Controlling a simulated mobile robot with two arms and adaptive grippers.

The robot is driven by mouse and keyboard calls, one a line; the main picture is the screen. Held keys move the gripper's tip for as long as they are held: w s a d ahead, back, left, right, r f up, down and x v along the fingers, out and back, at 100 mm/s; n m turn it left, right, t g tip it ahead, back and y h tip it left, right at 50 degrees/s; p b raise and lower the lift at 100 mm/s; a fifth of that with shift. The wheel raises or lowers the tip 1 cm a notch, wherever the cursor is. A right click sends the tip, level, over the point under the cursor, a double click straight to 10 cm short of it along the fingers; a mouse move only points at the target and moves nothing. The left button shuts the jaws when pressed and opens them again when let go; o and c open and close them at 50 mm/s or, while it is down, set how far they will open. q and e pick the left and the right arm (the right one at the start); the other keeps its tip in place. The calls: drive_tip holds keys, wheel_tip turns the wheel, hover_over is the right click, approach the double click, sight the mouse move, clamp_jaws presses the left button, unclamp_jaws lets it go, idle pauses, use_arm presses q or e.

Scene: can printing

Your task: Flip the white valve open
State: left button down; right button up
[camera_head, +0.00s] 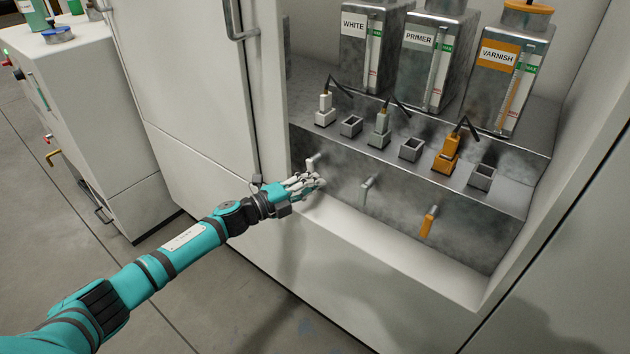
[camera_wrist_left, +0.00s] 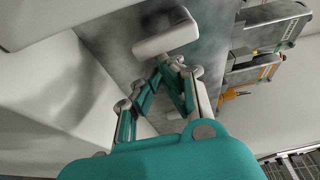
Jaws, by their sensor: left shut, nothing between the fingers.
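The white valve (camera_head: 313,161) is a small white handle on the metal panel inside the cabinet, below the white connector. It also shows close up in the left wrist view (camera_wrist_left: 166,34), just beyond my fingertips. My left gripper (camera_head: 308,182) is shut and empty, just below the white valve. In the left wrist view its fingertips (camera_wrist_left: 170,65) lie close to the valve handle; I cannot tell whether they touch it. My right gripper is in neither view.
A grey valve (camera_head: 366,190) and an orange valve (camera_head: 429,222) sit to the right on the same panel. Tanks marked WHITE (camera_head: 354,42), PRIMER (camera_head: 425,62) and VARNISH (camera_head: 500,75) stand above. The cabinet's front ledge (camera_head: 400,252) runs below; an open door (camera_head: 185,90) stands left.

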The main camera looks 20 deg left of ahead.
use_arm(q)
drive_tip(key=shift+a+f+m, duration=0.1)
drive_tip(key=shift+a+m, duration=0.05)
drive_tip(key=shift+m, duration=0.25)
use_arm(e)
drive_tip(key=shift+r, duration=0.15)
